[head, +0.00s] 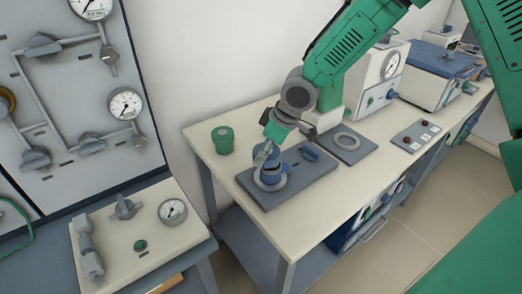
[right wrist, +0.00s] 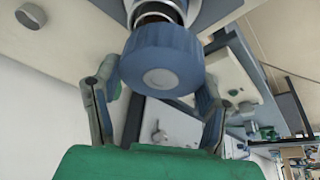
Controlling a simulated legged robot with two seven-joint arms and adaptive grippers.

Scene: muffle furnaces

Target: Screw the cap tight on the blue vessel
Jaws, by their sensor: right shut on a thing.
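The blue vessel (head: 272,180) stands in a ring on the dark grey base plate (head: 310,180) on the long bench. A blue ribbed cap (right wrist: 162,60) sits on top of it, and its round face fills the upper middle of the right wrist view. My right gripper (head: 266,151) reaches down from the upper right and has its fingers on opposite sides of the cap. My left gripper is not in view.
A green jar (head: 223,139) stands at the bench's left back corner. A blue item (head: 310,152) lies on the plate, beside a flat grey ring plate (head: 347,141). Furnaces (head: 382,75) stand farther right. A gauge panel (head: 80,90) is at left.

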